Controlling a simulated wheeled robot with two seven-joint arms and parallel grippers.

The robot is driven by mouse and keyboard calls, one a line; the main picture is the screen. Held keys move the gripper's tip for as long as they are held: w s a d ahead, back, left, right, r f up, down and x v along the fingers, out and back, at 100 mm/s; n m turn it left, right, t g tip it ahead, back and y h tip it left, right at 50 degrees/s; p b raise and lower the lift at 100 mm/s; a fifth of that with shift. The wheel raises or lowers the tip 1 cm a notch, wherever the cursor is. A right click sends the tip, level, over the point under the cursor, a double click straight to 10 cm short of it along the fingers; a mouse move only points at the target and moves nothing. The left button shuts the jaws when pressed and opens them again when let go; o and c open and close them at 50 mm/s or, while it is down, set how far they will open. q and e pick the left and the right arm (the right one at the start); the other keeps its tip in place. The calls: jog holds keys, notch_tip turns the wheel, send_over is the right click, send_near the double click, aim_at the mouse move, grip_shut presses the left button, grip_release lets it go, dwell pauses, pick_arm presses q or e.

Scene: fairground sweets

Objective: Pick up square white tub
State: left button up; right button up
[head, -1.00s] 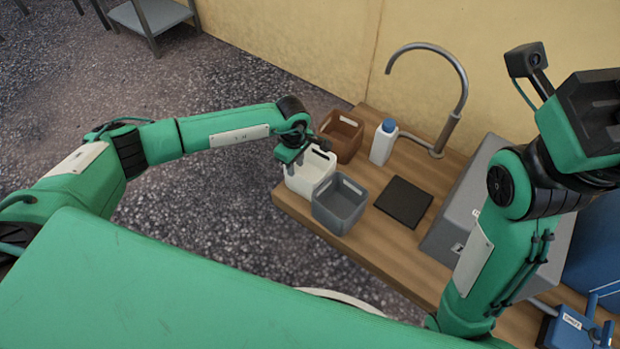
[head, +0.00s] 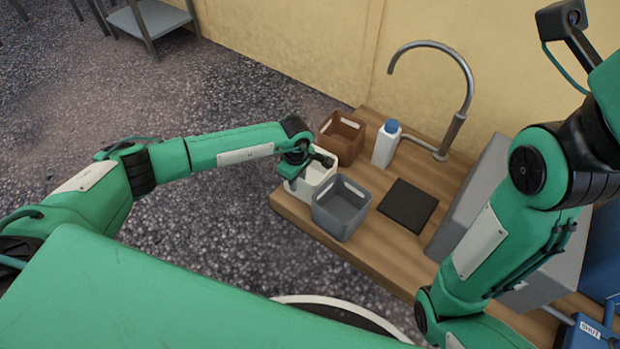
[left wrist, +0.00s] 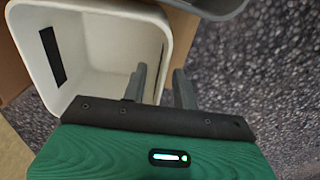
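The square white tub (head: 316,181) stands upright on the wooden counter, between a brown tub and a grey tub. My left gripper (head: 303,167) is over its left side and hides part of its rim. In the left wrist view the white tub (left wrist: 104,55) fills the upper left, with a dark slot in one wall. There my left gripper (left wrist: 160,88) is open, with one finger inside the tub and the other outside, and the tub's wall between them. My right arm is raised at the right of the head view; its fingers are out of frame.
The brown tub (head: 341,140) is just behind and the grey tub (head: 341,209) just in front. A white bottle with a blue cap (head: 386,146), a dark flat slab (head: 408,206) and a tap (head: 447,140) are farther right. The counter's left edge is close to the tubs.

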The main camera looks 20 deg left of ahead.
pick_arm(q)
grip_shut()
jog(key=shift+r, duration=0.1)
